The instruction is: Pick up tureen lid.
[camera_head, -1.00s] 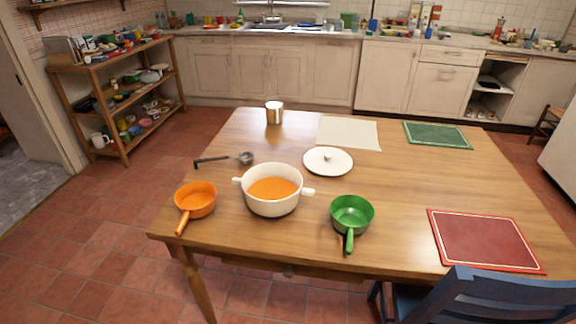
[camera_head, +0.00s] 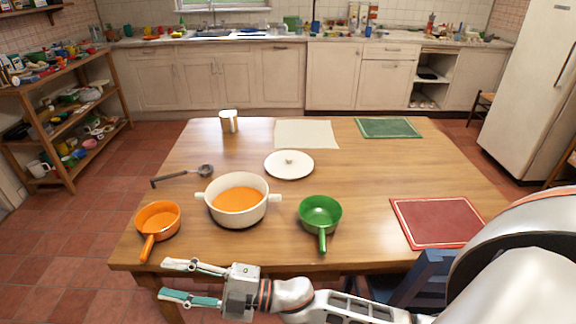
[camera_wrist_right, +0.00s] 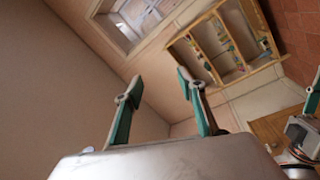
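The white tureen lid (camera_head: 289,165) lies flat on the wooden table, knob up, behind the pots. The white tureen (camera_head: 237,204) with orange soup stands in front and to the left of it, uncovered. My right gripper (camera_head: 178,283) is at the front edge of the table in the head view, low and to the left, with its fingers pointing left. Its two fingers are spread and nothing is between them; they also show apart in the right wrist view (camera_wrist_right: 158,92). The lid is not in the wrist view.
An orange pan (camera_head: 158,222) stands left of the tureen and a green pan (camera_head: 320,216) right of it. A ladle (camera_head: 183,175), a metal can (camera_head: 229,121), a cream mat (camera_head: 306,134), a green mat (camera_head: 388,128) and a red mat (camera_head: 437,221) are on the table. A blue chair (camera_head: 420,276) stands at the front.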

